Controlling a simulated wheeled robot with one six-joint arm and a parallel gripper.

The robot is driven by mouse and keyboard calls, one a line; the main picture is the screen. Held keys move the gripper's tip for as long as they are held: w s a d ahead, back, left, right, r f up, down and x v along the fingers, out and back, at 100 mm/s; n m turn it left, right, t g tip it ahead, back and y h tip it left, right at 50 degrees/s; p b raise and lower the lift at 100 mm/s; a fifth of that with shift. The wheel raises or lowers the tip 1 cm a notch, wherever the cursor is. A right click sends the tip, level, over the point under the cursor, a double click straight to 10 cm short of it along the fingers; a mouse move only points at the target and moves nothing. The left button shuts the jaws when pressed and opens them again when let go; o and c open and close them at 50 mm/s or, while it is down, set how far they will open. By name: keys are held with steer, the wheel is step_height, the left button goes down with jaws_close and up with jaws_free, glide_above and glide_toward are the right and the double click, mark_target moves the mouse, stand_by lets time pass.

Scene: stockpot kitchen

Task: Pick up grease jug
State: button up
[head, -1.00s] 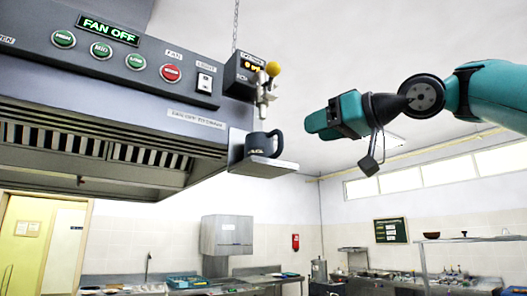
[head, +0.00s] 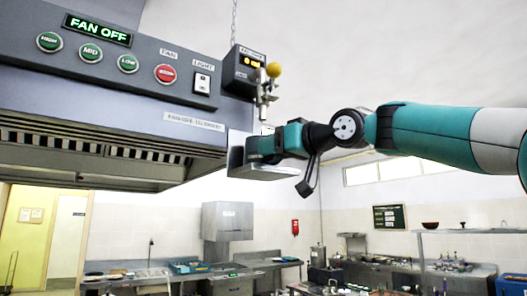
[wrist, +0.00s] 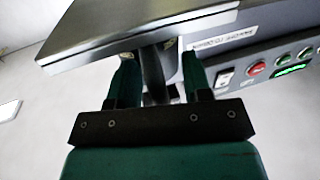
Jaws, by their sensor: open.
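The dark grease jug is hidden in the head view behind my gripper (head: 250,148), which is at the small shelf (head: 262,172) on the hood's right end. In the wrist view a dark upright piece (wrist: 154,75), apparently part of the jug, shows between the two green fingers of my gripper (wrist: 159,62). The fingers are open, one on each side of it. Contact with it cannot be told. The shelf also shows in the wrist view as a grey plate (wrist: 120,28) close to the fingers.
The range hood (head: 110,110) with its fan buttons fills the upper left. A small control box (head: 245,72) with a yellow knob sits just above the shelf. Counters (head: 170,280) with kitchenware stand far below.

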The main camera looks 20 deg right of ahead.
steer(key=shift+c, duration=0.2)
jaws_close()
steer(key=shift+r, duration=0.15)
